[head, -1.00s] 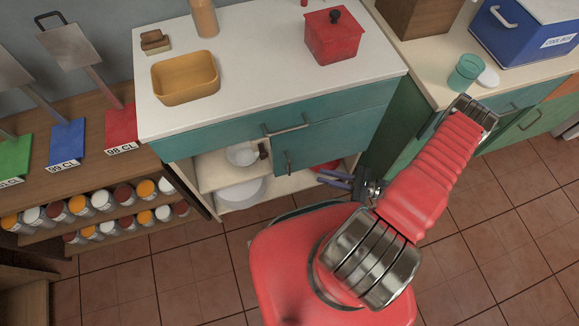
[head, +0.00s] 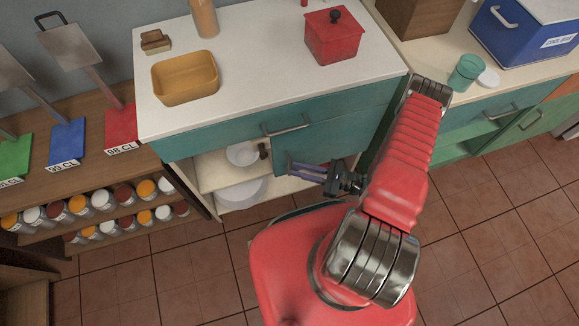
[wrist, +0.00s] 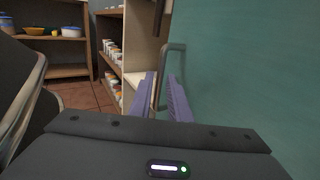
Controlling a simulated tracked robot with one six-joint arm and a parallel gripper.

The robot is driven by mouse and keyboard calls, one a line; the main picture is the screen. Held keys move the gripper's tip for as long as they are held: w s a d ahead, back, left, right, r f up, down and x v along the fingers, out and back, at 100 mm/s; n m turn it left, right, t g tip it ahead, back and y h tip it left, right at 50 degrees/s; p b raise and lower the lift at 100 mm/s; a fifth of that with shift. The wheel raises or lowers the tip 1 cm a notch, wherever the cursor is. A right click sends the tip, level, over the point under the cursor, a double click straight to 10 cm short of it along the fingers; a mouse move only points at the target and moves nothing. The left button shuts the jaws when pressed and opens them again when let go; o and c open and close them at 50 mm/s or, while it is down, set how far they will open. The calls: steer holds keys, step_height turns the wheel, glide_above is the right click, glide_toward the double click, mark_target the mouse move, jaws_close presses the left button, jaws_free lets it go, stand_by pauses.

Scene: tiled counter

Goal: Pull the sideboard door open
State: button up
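The sideboard's teal door (head: 325,135) is on the right of its front and looks shut; it fills the right of the wrist view (wrist: 245,80). Its grey metal bar handle (wrist: 163,70) stands upright near the door's left edge. My gripper (head: 291,171) is in front of the door at the handle, coming from the right. In the wrist view its two purple fingers (wrist: 162,82) are apart, and the handle's bar shows in the gap between them. I cannot tell whether either finger touches the bar. In the head view the fingertips partly cover the handle.
Left of the door is an open compartment with a bowl (head: 242,153) and a plate (head: 241,191). A drawer handle (head: 286,125) sticks out above. A shelf of jars (head: 102,202) stands at left. Tiled floor (head: 490,240) is clear at right.

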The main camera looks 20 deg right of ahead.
mark_target(290, 167)
steer(key=shift+x, duration=1.9)
steer(key=shift+c, duration=0.5)
jaws_close()
